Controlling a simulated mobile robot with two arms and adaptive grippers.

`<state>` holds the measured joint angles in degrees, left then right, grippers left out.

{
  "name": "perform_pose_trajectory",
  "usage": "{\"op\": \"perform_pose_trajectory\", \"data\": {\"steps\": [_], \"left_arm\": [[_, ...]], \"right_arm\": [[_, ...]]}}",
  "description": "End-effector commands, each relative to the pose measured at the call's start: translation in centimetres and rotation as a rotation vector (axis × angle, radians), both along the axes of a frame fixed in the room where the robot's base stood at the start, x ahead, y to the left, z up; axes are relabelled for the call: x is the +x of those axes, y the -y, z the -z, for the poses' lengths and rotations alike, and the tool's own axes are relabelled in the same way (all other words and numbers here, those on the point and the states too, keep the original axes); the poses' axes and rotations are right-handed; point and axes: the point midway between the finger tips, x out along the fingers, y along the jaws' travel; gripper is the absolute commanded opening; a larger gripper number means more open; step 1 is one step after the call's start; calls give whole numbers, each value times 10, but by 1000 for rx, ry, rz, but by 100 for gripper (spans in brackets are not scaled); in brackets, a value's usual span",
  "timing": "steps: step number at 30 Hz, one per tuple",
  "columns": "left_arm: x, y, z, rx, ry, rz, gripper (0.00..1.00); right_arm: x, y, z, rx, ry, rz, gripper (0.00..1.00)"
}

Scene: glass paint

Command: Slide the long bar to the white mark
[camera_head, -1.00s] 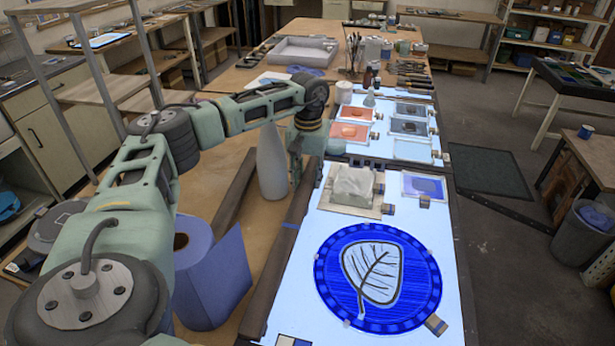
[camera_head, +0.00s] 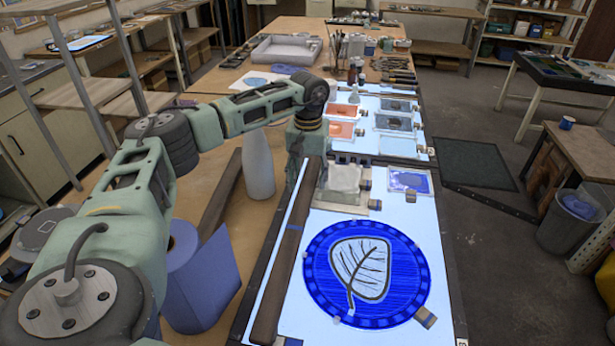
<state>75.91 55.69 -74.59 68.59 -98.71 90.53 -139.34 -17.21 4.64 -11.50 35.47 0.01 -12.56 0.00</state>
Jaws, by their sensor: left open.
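A long dark brown bar (camera_head: 285,265) lies lengthwise on the left part of the glowing light table (camera_head: 268,275), with a narrow lit strip to its left. Its near end is close to the bottom of the view. My left gripper (camera_head: 303,180) points down at the bar's far end, on its left side. Its fingers are partly hidden by the bar, and whether they touch it I cannot tell. It is open. I cannot make out a white mark with certainty. My right gripper is not in view.
A round blue glass panel with a leaf (camera_head: 400,245) lies right of the bar, very close to it. A pale block (camera_head: 344,178) on a board is near the gripper.

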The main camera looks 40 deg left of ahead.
Motion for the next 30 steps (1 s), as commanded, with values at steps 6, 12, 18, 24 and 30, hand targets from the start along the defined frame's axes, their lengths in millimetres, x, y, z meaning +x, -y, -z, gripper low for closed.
{"op": "perform_pose_trajectory", "data": {"steps": [6, 12, 18, 24, 30], "left_arm": [[1, 0, -20, 0, 4, 0, 50], [1, 0, -63, -1, 5, 0, 50], [1, 1, -100, 0, 4, 0, 50], [1, 0, -118, 0, 1, -1, 50], [0, 0, -120, 1, 0, -1, 50]], "right_arm": [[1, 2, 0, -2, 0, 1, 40], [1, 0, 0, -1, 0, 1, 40], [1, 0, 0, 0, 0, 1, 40], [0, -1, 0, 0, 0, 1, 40], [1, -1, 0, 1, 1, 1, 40]]}}
